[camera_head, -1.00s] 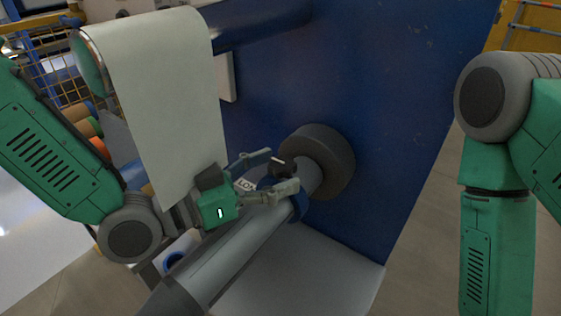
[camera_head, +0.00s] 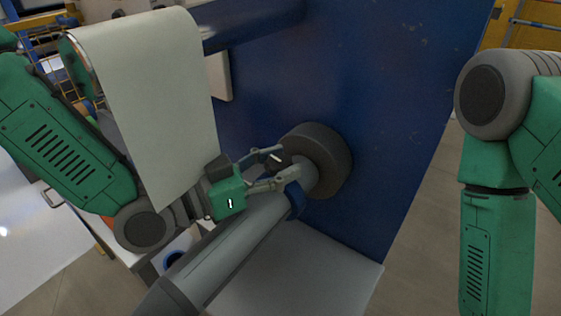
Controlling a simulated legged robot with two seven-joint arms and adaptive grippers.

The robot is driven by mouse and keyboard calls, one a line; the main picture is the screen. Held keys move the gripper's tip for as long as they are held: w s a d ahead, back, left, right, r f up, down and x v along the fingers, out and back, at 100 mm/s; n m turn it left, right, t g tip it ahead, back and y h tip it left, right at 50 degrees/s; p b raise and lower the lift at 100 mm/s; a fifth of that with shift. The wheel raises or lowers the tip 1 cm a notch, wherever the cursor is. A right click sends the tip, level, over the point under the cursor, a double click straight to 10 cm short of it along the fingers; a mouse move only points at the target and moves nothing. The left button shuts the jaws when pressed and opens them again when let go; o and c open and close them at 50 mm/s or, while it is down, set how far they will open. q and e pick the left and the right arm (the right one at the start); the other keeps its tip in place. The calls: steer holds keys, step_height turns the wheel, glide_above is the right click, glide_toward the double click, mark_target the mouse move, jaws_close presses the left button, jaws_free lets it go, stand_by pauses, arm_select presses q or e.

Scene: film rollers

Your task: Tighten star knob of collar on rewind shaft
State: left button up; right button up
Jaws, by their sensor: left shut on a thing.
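The grey rewind shaft (camera_head: 225,246) runs from the lower left up to a dark round hub (camera_head: 322,158) on the blue machine wall. A blue collar (camera_head: 297,201) sits around the shaft near the hub. The black star knob (camera_head: 276,162) stands on the collar's upper side and is partly hidden by the fingers. My left gripper (camera_head: 275,169) reaches in from the left over the shaft, with its fingers shut on the star knob, one on each side. My right arm hangs at the right edge; its gripper is out of view.
The blue machine wall (camera_head: 395,110) stands behind the shaft. A pale sheet of film (camera_head: 155,100) hangs over a roller just above my left forearm. A grey panel (camera_head: 300,275) lies below the shaft. The floor at the lower right is clear.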

arm_select(q)
steer(key=shift+s+a+g, duration=0.3)
steer(key=shift+s+a, duration=0.05)
steer(key=shift+a, duration=0.15)
steer(key=shift+w+d+m+g+h, duration=0.2)
steer(key=shift+m+g+h, duration=0.2)
steer(key=shift+m+g, duration=0.15)
steer(key=shift+w+d+m+g+h, duration=0.15)
steer(key=shift+m+g+h, duration=0.25)
steer(key=shift+m+g, duration=0.5)
steer(key=m+g+p, duration=0.1)
steer(key=m+g, duration=0.1)
steer(key=g, duration=0.2)
steer(key=shift+m+h, duration=0.25)
steer(key=shift+h, duration=0.15)
steer(key=m+g, duration=0.1)
steer(key=g, duration=0.2)
steer(key=shift+m, duration=0.4)
steer(key=m+g, duration=0.2)
steer(key=g, duration=0.1)
steer(key=shift+g+y, duration=0.35)
steer(key=shift+y, duration=0.05)
steer(key=shift+m+g+y+b, duration=0.3)
steer(key=shift+m+g+y, duration=0.3)
steer(key=shift+m+g, duration=0.75)
arm_select(e)
steer(key=shift+s+r, duration=0.15)
steer(key=shift+r, duration=0.1)
arm_select(q)
steer(key=shift+g, duration=0.45)
